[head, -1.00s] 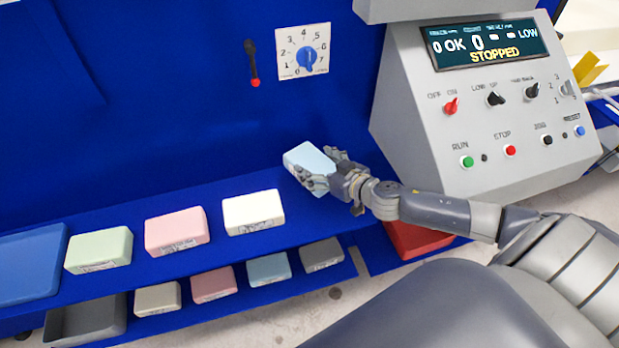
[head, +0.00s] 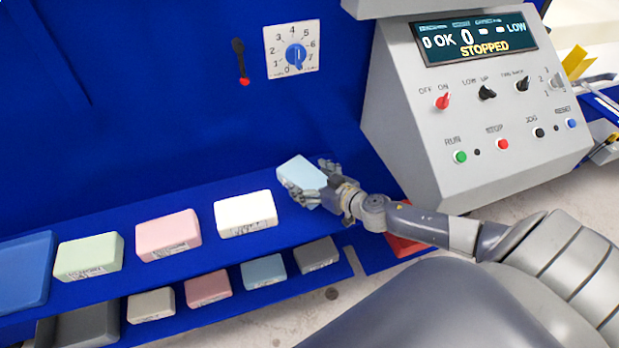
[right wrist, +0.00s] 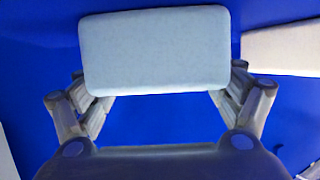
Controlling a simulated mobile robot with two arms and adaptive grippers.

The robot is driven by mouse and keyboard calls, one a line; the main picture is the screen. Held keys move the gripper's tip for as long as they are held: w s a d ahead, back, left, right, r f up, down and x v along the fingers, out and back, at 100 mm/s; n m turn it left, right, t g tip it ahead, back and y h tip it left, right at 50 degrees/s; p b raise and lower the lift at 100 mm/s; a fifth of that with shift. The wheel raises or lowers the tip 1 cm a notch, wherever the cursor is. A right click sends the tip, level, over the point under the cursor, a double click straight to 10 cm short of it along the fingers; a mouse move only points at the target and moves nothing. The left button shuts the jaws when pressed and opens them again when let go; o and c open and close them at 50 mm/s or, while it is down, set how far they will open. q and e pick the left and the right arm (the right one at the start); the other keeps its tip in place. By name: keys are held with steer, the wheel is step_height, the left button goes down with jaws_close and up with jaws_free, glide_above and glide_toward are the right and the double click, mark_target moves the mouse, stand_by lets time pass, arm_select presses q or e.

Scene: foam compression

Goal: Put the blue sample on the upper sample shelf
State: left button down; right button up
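The light-blue sample (head: 300,172) is in my right gripper (head: 309,179) in the head view, tilted, just above the right end of the upper sample shelf (head: 200,267). I cannot tell whether its lower edge touches the shelf. In the right wrist view the blue sample (right wrist: 155,50) lies between the finger pairs of my right gripper (right wrist: 158,82), with fingers against both sides. The blue shelf surface shows behind it. My left gripper is not in view.
White (head: 245,213), pink (head: 168,235) and green (head: 89,258) samples stand left along the upper shelf, beside a blue tray (head: 22,272). Smaller samples, one of them blue (head: 263,271), line the lower shelf. The grey control console (head: 480,110) stands right of the hand.

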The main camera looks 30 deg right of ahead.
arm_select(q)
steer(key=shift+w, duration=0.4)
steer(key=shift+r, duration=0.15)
arm_select(e)
steer(key=shift+r, duration=0.15)
steer(key=shift+s+r, duration=0.1)
steer(key=shift+s+d, duration=0.1)
steer(key=shift+s, duration=0.3)
steer(key=b+v, duration=0.1)
steer(key=v, duration=0.7)
steer(key=shift+s+r, duration=0.15)
steer(key=shift+s, duration=0.25)
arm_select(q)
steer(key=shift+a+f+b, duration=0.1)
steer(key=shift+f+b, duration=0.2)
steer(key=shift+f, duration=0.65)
arm_select(e)
steer(key=shift+v, duration=1.1)
steer(key=shift+w+r, duration=0.1)
steer(key=shift+r, duration=0.05)
